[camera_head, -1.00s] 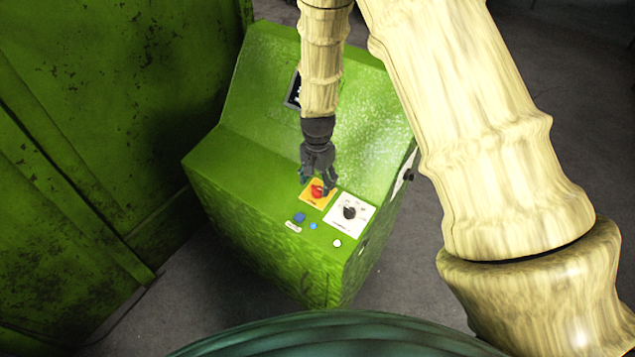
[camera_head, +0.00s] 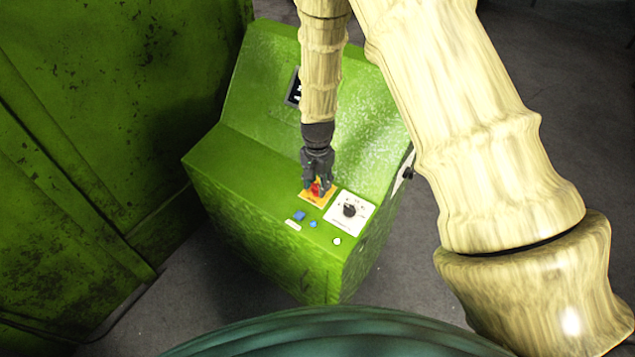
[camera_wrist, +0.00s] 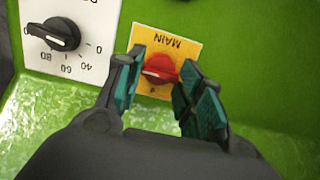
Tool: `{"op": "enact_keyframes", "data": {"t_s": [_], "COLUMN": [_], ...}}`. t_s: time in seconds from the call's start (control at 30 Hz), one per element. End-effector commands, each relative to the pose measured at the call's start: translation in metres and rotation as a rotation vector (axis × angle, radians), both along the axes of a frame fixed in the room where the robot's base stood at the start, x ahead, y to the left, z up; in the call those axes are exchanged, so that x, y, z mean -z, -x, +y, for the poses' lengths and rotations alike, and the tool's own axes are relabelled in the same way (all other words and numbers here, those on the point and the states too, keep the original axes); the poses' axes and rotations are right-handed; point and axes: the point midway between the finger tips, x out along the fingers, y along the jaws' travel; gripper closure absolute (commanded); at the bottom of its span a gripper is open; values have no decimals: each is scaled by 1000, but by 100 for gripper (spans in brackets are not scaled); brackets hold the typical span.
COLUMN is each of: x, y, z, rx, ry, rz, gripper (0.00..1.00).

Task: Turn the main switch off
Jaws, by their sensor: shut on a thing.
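The main switch is a red rotary knob (camera_head: 315,190) on a yellow plate (camera_head: 306,198) on top of the green console. In the wrist view the knob (camera_wrist: 160,70) sits in front of the word MAIN, upside down, on the yellow plate (camera_wrist: 185,47). Its grip bar lies roughly crosswise in that view, between the fingers. My gripper (camera_head: 318,186) points down over the switch, with its fingers closed in around the knob. In the wrist view the teal finger pads of my gripper (camera_wrist: 161,66) stand on both sides of the knob. The fingers partly hide the knob in the head view.
A white dial plate with a black knob (camera_head: 350,210) sits close beside the switch. The sloped green console panel (camera_head: 362,125) rises behind; a green wall (camera_head: 110,120) stands left.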

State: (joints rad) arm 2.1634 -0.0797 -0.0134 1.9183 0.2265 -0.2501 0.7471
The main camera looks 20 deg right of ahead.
Motion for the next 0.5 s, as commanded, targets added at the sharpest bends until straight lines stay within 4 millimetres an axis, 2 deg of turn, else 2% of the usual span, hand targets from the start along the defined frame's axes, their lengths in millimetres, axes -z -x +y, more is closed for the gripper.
{"op": "enact_keyframes", "data": {"t_s": [0.27,0.5], "x": [0,0], "y": [0,-1], "z": [0,0], "rx": [-45,-189], "ry": [5,19], "rz": [6,24], "gripper": [86,86]}}
